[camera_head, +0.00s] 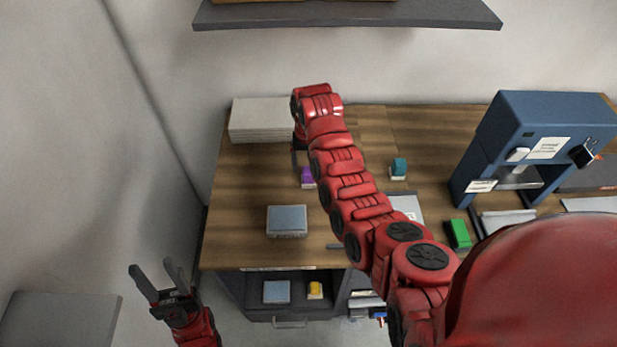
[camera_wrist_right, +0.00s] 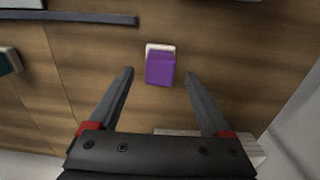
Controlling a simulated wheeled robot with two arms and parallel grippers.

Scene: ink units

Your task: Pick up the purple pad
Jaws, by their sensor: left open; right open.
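The purple pad (camera_head: 307,177) is a small purple block with a pale base on the wooden table, partly hidden behind my right arm in the head view. In the right wrist view the purple pad (camera_wrist_right: 160,68) lies just beyond and between the fingertips. My right gripper (camera_wrist_right: 160,73) is open and empty, its fingers on either side of the line to the pad. In the head view it is mostly hidden by my right arm. My left gripper (camera_head: 158,277) is open and empty, off the table's front left side.
A grey-blue box (camera_head: 287,221) sits on the table in front of the pad. A white stack (camera_head: 260,120) stands behind. A teal pad (camera_head: 398,168) and green block (camera_head: 459,234) lie to the right, near a blue machine (camera_head: 545,112). An open drawer (camera_head: 290,310) is below.

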